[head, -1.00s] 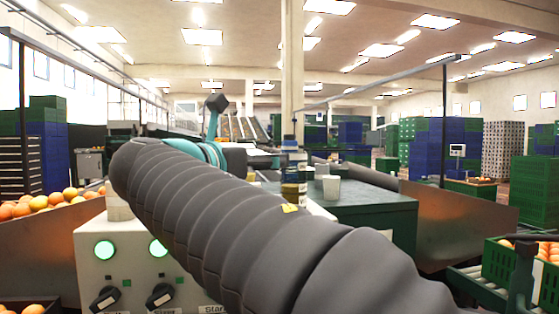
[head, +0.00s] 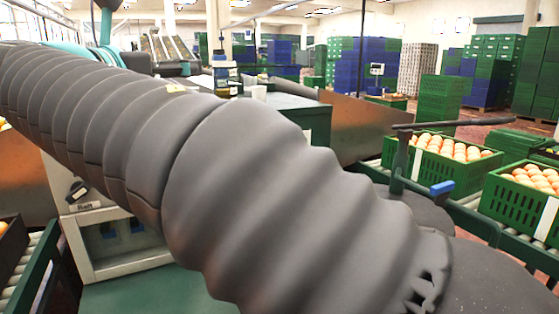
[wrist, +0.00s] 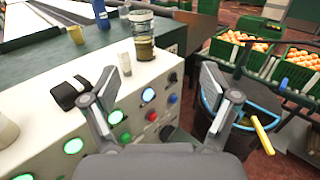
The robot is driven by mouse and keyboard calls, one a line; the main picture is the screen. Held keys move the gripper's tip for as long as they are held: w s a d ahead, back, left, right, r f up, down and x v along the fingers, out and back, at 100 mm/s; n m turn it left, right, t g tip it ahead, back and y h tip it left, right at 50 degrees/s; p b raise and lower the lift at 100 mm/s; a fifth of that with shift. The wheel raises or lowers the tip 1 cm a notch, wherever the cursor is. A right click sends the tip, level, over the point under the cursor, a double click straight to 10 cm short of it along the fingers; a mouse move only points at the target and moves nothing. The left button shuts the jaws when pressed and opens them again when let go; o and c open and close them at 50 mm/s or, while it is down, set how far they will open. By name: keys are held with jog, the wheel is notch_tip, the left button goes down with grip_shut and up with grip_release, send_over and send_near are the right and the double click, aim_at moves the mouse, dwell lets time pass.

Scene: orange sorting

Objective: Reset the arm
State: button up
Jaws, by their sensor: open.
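My gripper (wrist: 166,88) shows in the wrist view with its two fingers spread wide apart and nothing between them. It hangs in front of a white control box (wrist: 85,125) with lit green buttons and dark knobs. In the head view my grey sleeved arm stretches from the lower right to the upper left. The gripper itself is out of the head view.
A jar (wrist: 143,38) and a white cup (wrist: 125,63) stand on the control box's top. A dark bin (wrist: 228,110) with a yellow handle stands to the right. Green crates of oranges (head: 440,152) sit on roller conveyors at the right.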

jog(key=a+f+m+g+y, duration=0.2)
jog(key=f+m, duration=0.1)
jog(key=f, duration=0.5)
jog(key=a+f+m+g+y, duration=0.2)
jog(key=f+m, duration=0.1)
jog(key=f, duration=0.4)
jog(key=s+d+f+m+g, duration=0.3)
jog(key=d+f+m, duration=0.25)
jog(key=f, duration=0.35)
jog(key=s+d+f+m+g, duration=0.1)
jog(key=s+d+f+m, duration=0.4)
jog(key=d, duration=0.5)
jog(key=s+d+f+m+g+y, duration=0.1)
jog(key=s+d+f+m+g, duration=0.1)
jog(key=s+d+f+m, duration=0.4)
jog(key=s+d+f+m+g, duration=0.1)
jog(key=s+d+f+m, duration=0.4)
jog(key=d+m, duration=0.4)
jog(key=s+d, duration=0.1)
jog(key=d, duration=0.5)
jog(key=shift+s+d+f+y, duration=0.25)
jog(key=shift+d+f+y, duration=0.1)
jog(key=shift+y, duration=0.05)
jog(key=shift+m, duration=0.25)
